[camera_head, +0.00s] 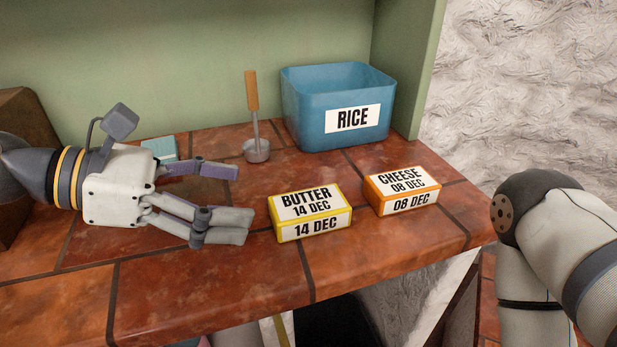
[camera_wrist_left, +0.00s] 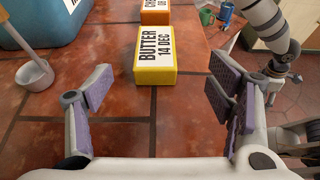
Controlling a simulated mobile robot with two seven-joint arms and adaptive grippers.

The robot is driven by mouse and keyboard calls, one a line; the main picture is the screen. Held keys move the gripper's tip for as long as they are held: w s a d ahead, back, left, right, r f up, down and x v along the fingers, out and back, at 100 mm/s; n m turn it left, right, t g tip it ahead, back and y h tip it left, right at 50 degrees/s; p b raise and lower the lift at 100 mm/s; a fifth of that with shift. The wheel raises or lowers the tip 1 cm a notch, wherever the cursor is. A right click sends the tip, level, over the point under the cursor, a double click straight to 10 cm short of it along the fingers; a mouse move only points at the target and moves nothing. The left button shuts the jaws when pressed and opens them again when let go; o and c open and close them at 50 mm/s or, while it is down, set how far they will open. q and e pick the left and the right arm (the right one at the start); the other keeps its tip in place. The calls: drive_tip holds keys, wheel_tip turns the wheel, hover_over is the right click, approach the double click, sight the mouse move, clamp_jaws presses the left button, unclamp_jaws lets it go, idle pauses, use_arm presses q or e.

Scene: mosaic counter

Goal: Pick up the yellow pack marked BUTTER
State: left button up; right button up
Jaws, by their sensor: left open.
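The yellow pack marked BUTTER (camera_head: 311,212) stands on the tiled counter, with "14 DEC" on its top and front. My left gripper (camera_head: 243,203) is open and empty just left of the pack, its fingers pointing right toward it. In the left wrist view the butter pack (camera_wrist_left: 156,56) is ahead of the open fingers (camera_wrist_left: 160,92), roughly centred between them and apart from them. My right arm shows at the right edge of the head view; its gripper cannot be made out there.
An orange CHEESE pack (camera_head: 402,191) stands right of the butter. A blue RICE bin (camera_head: 337,107) and a ladle with a wooden handle (camera_head: 257,150) are behind. A light blue item (camera_head: 160,148) lies behind my left gripper. The counter's front edge (camera_head: 400,265) is close.

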sight(309, 202)
use_arm(q)
drive_tip(key=shift+w+d+f+b, duration=0.35)
drive_tip(key=shift+w+d+f, duration=0.5)
drive_tip(key=shift+w+d, duration=0.1)
drive_tip(key=d, duration=0.3)
drive_tip(key=shift+s+d+f, duration=0.1)
drive_tip(key=shift+d+f, duration=0.05)
drive_tip(key=shift+f, duration=0.25)
drive_tip(key=x, duration=0.6)
drive_tip(key=shift+w+d+b, duration=0.1)
drive_tip(key=shift+w+b, duration=0.25)
drive_tip(key=c, duration=1.4)
use_arm(e)
drive_tip(key=shift+s+f+g, duration=0.4)
drive_tip(key=shift+s+f, duration=0.3)
drive_tip(key=shift+f, duration=0.15)
